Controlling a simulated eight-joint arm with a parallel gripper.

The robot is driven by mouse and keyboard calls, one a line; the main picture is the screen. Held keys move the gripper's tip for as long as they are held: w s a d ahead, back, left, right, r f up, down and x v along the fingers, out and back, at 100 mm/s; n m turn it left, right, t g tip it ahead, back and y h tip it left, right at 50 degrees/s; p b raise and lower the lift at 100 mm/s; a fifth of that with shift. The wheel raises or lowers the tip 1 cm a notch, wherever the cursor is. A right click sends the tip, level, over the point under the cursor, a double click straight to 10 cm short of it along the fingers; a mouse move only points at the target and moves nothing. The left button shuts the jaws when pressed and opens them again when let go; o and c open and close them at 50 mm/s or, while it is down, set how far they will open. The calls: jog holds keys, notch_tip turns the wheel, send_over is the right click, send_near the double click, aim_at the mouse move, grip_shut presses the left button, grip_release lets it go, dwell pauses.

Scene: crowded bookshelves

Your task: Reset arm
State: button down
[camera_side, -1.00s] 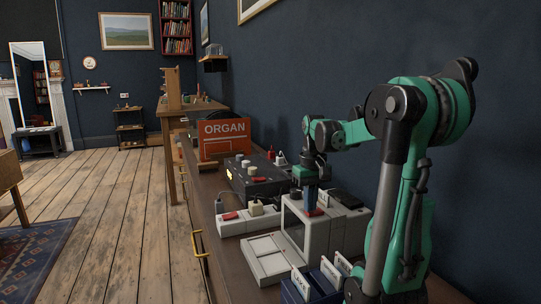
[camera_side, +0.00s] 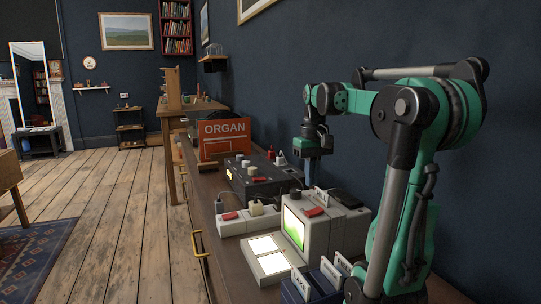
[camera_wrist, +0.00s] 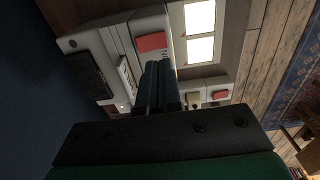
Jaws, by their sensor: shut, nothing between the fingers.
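My gripper (camera_side: 312,183) hangs above the back of the small grey monitor unit, pointing down, its fingers shut and empty. My green and black arm stands raised beside the wall. In the wrist view the dark gripper fingers (camera_wrist: 158,66) are together, above the unit's top. The grey monitor (camera_side: 297,226) has a lit green-yellow screen, and a white-labelled cartridge (camera_side: 321,197) stands upright in its top; its label shows in the wrist view (camera_wrist: 127,74). A red button (camera_side: 313,211) is on top of the unit. The two-panel pad (camera_side: 266,263) in front glows white.
A power strip (camera_side: 237,222) with plugs and a red switch lies left of the monitor. Behind it are a dark box with knobs (camera_side: 257,180) and an orange ORGAN sign (camera_side: 224,137). A blue holder with labelled cartridges (camera_side: 318,285) stands in front. The wall is close on the right.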

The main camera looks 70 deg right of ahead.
jog(key=shift+r, duration=0.35)
jog(key=w+a+f+n+t, duration=0.2)
jog(key=w+a+n, duration=0.1)
jog(key=a, duration=0.5)
jog(key=w+a+f+n+t, duration=0.2)
jog(key=w+a+f+n, duration=0.1)
jog(key=a, duration=0.5)
jog(key=w+a+f+n+t, duration=0.2)
jog(key=w+a+n+t, duration=0.1)
jog(key=a, duration=0.5)
jog(key=shift+w+a+f, duration=0.3)
jog(key=shift+w, duration=0.45)
